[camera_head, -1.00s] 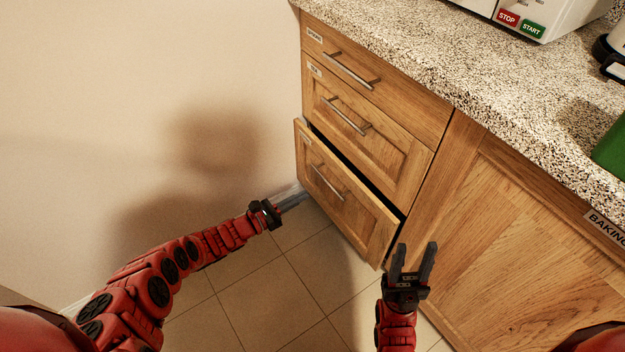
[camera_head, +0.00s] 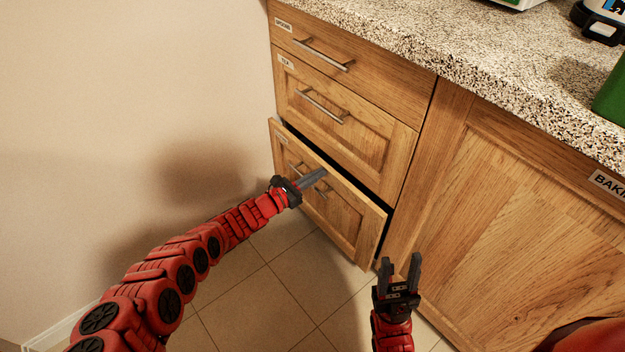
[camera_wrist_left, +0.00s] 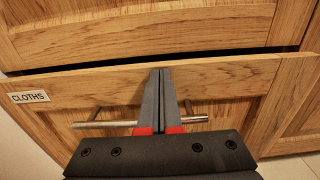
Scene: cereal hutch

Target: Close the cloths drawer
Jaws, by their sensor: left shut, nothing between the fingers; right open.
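The cloths drawer (camera_head: 345,222) is the bottom wooden drawer in the head view. It stands partly open, with a dark gap along its top. Its "CLOTHS" label (camera_wrist_left: 28,97) and bar handle (camera_wrist_left: 100,124) show in the left wrist view. My left gripper (camera_head: 322,172) is shut and empty, in front of the drawer's upper front. In the left wrist view its fingertips (camera_wrist_left: 165,72) overlap the top edge of the drawer front; I cannot tell whether they touch. My right gripper (camera_head: 401,262) is open and empty, low, by the drawer's right corner.
Two closed drawers (camera_head: 352,120) sit above. A wooden cupboard door (camera_head: 530,215) labelled "BAKING" is to the right. The speckled worktop (camera_head: 440,60) overhangs above. A bare wall (camera_head: 130,100) is at left, and the tiled floor (camera_head: 270,300) is clear.

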